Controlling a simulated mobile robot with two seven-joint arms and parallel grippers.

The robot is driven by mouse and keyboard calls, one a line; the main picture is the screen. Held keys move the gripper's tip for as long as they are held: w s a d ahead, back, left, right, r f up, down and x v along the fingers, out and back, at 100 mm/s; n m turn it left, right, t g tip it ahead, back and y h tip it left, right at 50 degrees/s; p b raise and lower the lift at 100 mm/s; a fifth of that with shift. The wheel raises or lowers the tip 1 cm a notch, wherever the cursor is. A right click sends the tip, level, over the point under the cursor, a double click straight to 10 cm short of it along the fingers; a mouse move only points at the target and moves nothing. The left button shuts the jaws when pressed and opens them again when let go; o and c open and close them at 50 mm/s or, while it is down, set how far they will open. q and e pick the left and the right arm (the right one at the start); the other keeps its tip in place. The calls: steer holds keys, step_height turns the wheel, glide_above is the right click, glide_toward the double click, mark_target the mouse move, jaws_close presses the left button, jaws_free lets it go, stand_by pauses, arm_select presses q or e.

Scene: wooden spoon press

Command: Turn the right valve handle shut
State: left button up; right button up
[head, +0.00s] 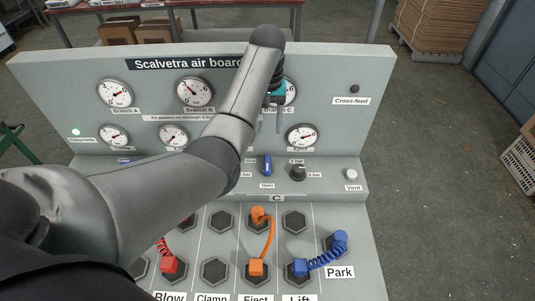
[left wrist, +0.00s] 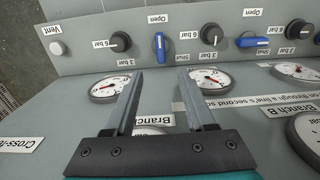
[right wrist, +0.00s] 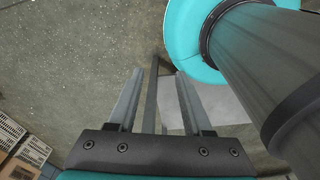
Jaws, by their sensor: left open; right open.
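The right valve handle (head: 267,165) is a blue lever on the lower ledge of the air board. It also shows in the left wrist view (left wrist: 160,45), upright in the picture, lined up with its Open label (left wrist: 157,18). Its Shut label (left wrist: 185,35) is at its side. My left gripper (head: 270,128) is open and empty, in front of the gauge panel and above the handle in the head view. In the left wrist view its fingertips (left wrist: 160,72) are apart, with the handle beyond the gap. My right gripper (right wrist: 158,76) is open over the floor.
A black knob (head: 297,172) and the white Vent button (head: 351,174) are right of the handle. Another blue handle (left wrist: 252,42) lies crosswise. Gauges (head: 302,136) fill the panel. Coloured hoses (head: 326,259) are plugged in lower down. My left arm hides part of the board.

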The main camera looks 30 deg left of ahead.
arm_select(q)
glide_above(267, 164)
step_height(267, 164, down, 4)
step_height(267, 164, down, 11)
steer(key=b, duration=0.3)
steer(key=shift+b, duration=0.4)
arm_select(e)
steer(key=f, duration=0.1)
steer(key=s+f, duration=0.1)
steer(key=d+f, duration=0.1)
steer(key=f, duration=0.1)
steer(key=shift+s, duration=0.3)
arm_select(q)
steer(key=shift+c, duration=0.3)
arm_select(e)
steer(key=shift+a, duration=0.1)
arm_select(q)
steer(key=c, duration=0.3)
jaws_close()
arm_select(e)
steer(key=shift+s+a, duration=0.1)
steer(key=shift+s, duration=0.05)
